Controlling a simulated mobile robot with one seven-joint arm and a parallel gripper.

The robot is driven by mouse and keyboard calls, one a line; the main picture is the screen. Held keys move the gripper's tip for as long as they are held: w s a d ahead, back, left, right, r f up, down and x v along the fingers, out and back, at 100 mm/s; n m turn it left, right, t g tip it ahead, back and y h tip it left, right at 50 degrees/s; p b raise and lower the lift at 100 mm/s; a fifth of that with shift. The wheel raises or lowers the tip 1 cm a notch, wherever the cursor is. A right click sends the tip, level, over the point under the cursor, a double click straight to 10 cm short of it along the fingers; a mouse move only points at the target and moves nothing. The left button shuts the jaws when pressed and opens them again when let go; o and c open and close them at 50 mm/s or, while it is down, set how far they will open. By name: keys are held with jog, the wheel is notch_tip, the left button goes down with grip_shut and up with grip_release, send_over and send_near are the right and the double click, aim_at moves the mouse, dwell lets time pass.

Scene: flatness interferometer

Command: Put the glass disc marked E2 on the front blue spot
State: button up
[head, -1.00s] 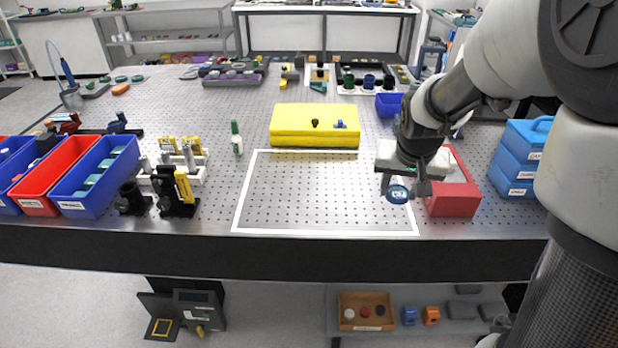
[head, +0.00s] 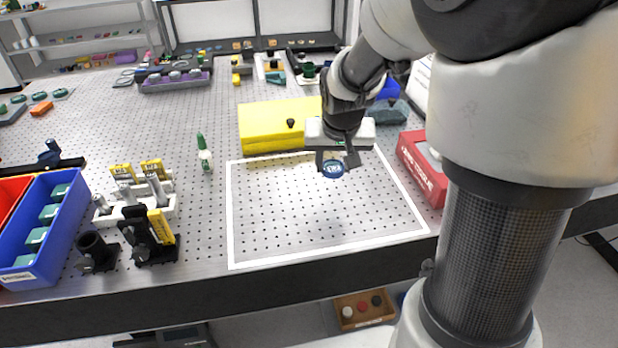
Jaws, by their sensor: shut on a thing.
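My gripper (head: 336,163) is shut on a small round disc (head: 333,170) with a dark blue edge and a pale marking. The marking is too small to read, so I cannot tell whether it says E2. The gripper holds the disc above the back right part of the white-outlined area (head: 230,215) of the perforated table, in front of the yellow block (head: 268,130). I cannot make out a blue spot on the table in this view.
A red box (head: 425,168) stands right of the outlined area. The outlined area's surface looks bare.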

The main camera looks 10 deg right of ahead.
aim_at(331, 198)
notch_tip(331, 198, down, 9)
jog(key=shift+r+b, duration=0.1)
jog(key=shift+b, duration=0.4)
jog(key=shift+f, duration=0.25)
jog(key=o, duration=1.1)
jog(key=shift+r, duration=0.1)
jog(key=shift+c, duration=0.2)
